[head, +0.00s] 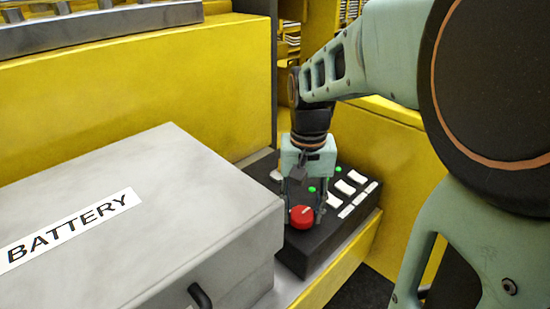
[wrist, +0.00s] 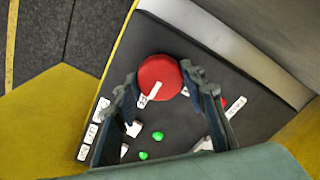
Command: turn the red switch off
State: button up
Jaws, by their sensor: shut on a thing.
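The red switch (head: 301,216) is a round red knob with a white mark, on the front end of a black control box (head: 322,250). In the wrist view the red switch (wrist: 160,79) sits between my fingertips, and its white mark runs at a slant near its lower edge. My gripper (head: 302,207) points down over the box; it also shows in the wrist view (wrist: 160,85). Its two fingers are shut on the red switch, one on each side. Part of a second red thing (wrist: 238,103) shows behind a finger in the wrist view.
Green lights (head: 312,189) and white labels (head: 357,177) lie on the box top beside my gripper. A grey battery box (head: 190,235) stands close on the left. Yellow walls (head: 180,90) rise behind and to the right.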

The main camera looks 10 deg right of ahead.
aim_at(302, 214)
dwell(0.3)
jog(key=o, duration=1.2)
jog(key=shift+c, duration=0.2)
notch_tip(302, 214, up, 12)
